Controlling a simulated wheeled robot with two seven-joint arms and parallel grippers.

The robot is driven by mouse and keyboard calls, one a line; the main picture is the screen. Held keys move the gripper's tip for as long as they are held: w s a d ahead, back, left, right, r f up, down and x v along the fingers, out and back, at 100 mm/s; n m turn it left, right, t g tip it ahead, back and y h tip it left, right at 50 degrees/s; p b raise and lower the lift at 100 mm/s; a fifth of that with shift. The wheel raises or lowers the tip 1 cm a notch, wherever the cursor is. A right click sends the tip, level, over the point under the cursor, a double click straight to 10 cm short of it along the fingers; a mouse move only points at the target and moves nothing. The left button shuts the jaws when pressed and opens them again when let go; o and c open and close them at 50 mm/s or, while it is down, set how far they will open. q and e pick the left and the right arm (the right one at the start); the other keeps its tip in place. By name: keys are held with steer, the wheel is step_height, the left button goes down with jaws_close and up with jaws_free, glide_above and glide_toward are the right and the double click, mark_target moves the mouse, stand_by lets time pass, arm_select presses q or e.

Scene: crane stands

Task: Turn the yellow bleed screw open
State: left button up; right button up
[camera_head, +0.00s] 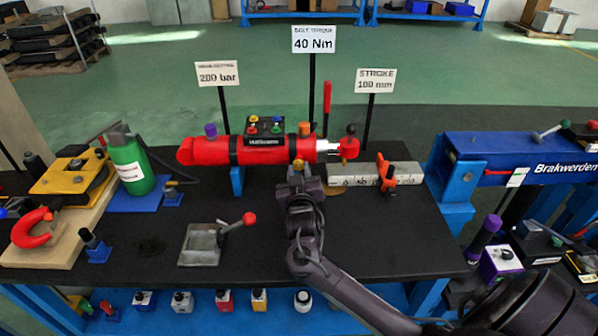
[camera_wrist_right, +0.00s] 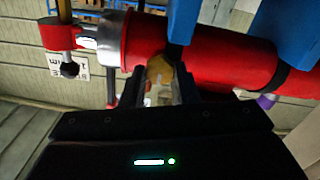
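The yellow bleed screw (camera_head: 298,163) sits low on the front of the red cylinder (camera_head: 262,152), near its right end. My right gripper (camera_head: 300,174) is right in front of the screw and partly hides it in the head view. In the right wrist view, the yellow screw (camera_wrist_right: 160,70) lies between the two dark fingers of my right gripper (camera_wrist_right: 160,88), just under the red barrel (camera_wrist_right: 215,60). The fingers stand apart on either side of it; contact is not clear. My left gripper is out of view.
Blue supports (camera_head: 237,180) hold the cylinder above the black table (camera_head: 150,240). A steel scale with an orange clamp (camera_head: 386,172) lies to the right. A grey plate with a red-knobbed lever (camera_head: 205,243) lies front left. A green bottle (camera_head: 130,160) stands further left.

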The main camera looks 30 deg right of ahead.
steer(key=shift+c, duration=1.3)
